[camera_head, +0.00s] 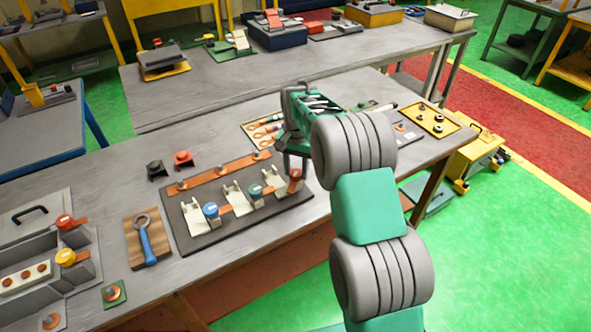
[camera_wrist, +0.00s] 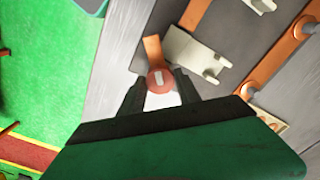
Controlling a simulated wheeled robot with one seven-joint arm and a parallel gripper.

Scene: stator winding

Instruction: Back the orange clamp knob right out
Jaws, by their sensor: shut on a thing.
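The orange clamp knob (camera_head: 295,174) stands at the right end of the dark fixture board (camera_head: 200,243), near the table's front edge. In the wrist view, the knob's round top (camera_wrist: 160,80), with a pale mark on it, sits between my two fingertips. My gripper (camera_wrist: 159,84) is shut on the knob from above. In the head view, my gripper (camera_head: 295,165) reaches down to it, and the arm hides part of the area behind. A copper strip (camera_wrist: 153,50) runs from beside the knob. Whether the knob's thread is still engaged cannot be seen.
A blue knob (camera_head: 210,210) and a teal knob (camera_head: 254,191) stand on the same board, beside cream brackets (camera_head: 234,198). A copper bar (camera_head: 215,173) runs along its back. A wrench (camera_head: 148,243) lies left, and a yellow tray (camera_head: 430,119) lies right.

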